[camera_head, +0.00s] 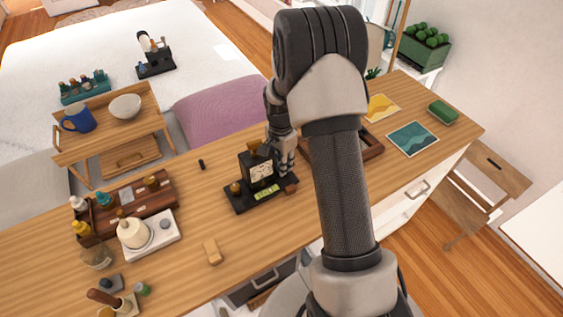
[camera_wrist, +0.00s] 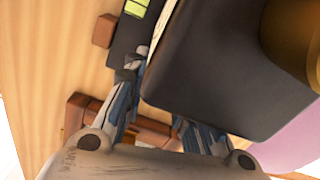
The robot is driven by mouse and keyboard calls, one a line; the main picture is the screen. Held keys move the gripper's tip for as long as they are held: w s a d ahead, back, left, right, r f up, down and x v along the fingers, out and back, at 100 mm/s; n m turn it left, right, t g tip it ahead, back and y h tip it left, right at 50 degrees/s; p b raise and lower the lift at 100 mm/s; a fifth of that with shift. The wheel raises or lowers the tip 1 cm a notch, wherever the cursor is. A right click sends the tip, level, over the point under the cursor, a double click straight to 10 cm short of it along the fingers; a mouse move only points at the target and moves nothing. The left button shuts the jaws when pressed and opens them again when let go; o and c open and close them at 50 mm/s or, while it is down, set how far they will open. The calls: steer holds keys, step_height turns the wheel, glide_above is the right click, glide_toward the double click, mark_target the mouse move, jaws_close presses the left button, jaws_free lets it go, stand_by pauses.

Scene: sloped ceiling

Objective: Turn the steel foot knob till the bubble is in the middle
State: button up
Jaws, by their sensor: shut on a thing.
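The black instrument with a pale dial (camera_head: 262,171) stands on its black base on the desk; its dark housing fills much of the wrist view (camera_wrist: 225,75). A yellow-green level vial (camera_head: 266,191) lies on the base front, its end also showing in the wrist view (camera_wrist: 137,7). The bubble is too small to make out. My gripper (camera_head: 284,166) is low at the instrument's right rear, pointing down. In the wrist view its fingers (camera_wrist: 155,98) are shut beside the housing, at the base. The steel foot knob is hidden between them.
A small brown block (camera_head: 291,188) sits at the base's right end. A wooden tray (camera_head: 370,145) lies behind my arm. A bottle rack (camera_head: 150,195) and white device (camera_head: 150,238) stand left. A tan block (camera_head: 212,251) lies in front.

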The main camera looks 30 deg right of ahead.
steer(key=shift+n, duration=0.9)
steer(key=o, duration=1.1)
steer(key=shift+m, duration=0.3)
